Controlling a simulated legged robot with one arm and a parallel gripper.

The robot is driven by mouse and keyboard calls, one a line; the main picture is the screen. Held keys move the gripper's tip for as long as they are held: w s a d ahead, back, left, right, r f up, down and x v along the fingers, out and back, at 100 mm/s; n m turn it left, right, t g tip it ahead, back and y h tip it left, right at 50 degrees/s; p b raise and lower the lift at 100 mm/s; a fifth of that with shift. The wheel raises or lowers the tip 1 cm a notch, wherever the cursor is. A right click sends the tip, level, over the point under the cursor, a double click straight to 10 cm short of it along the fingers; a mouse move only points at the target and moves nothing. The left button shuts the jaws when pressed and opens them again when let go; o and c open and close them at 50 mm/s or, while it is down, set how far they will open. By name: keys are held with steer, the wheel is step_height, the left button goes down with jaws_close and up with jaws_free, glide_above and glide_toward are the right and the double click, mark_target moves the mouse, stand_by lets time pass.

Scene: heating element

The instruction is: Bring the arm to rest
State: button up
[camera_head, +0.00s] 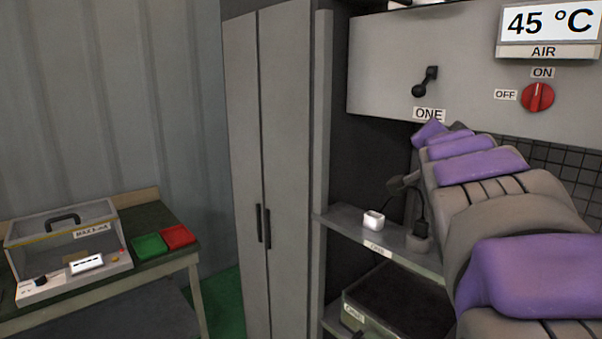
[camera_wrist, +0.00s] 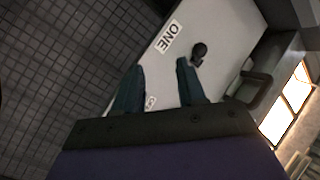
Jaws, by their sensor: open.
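My arm (camera_head: 500,210), grey with purple pads, reaches from the lower right of the head view toward the control panel (camera_head: 385,60). Its far end lies close below the ONE label (camera_head: 429,114), and the gripper cannot be made out clearly there. In the wrist view my gripper (camera_wrist: 160,65) shows two dark teal fingers spread apart with nothing between them. Beyond them is the pale panel with the ONE label (camera_wrist: 168,37) and a black lever (camera_wrist: 199,52) near the right fingertip. I cannot tell whether the finger touches the panel.
The lever (camera_head: 425,81), a red knob (camera_head: 538,97) and a 45 °C display (camera_head: 549,22) are on the panel. A shelf (camera_head: 340,220) holds a small white cup-like thing (camera_head: 374,220). A tall cabinet (camera_head: 270,170) and a bench with a box (camera_head: 70,250) stand left.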

steer(key=s+a+f+n+g+y, duration=0.2)
steer(key=s+a+f+g, duration=0.3)
steer(key=f, duration=0.8)
steer(key=s+f+n+g+y, duration=0.1)
steer(key=s+f+n+g, duration=0.25)
steer(key=s+f, duration=0.65)
steer(key=s+a+f+n+g+y, duration=0.1)
steer(key=s+a+f+n+g, duration=0.2)
steer(key=s+f, duration=0.6)
steer(key=s+a+f+n+g+y, duration=0.2)
steer(key=s+a+f+g, duration=0.4)
steer(key=s+f, duration=0.4)
steer(key=s+n, duration=0.1)
steer(key=s, duration=0.3)
steer(key=shift+g, duration=0.35)
steer(key=shift+n, duration=0.25)
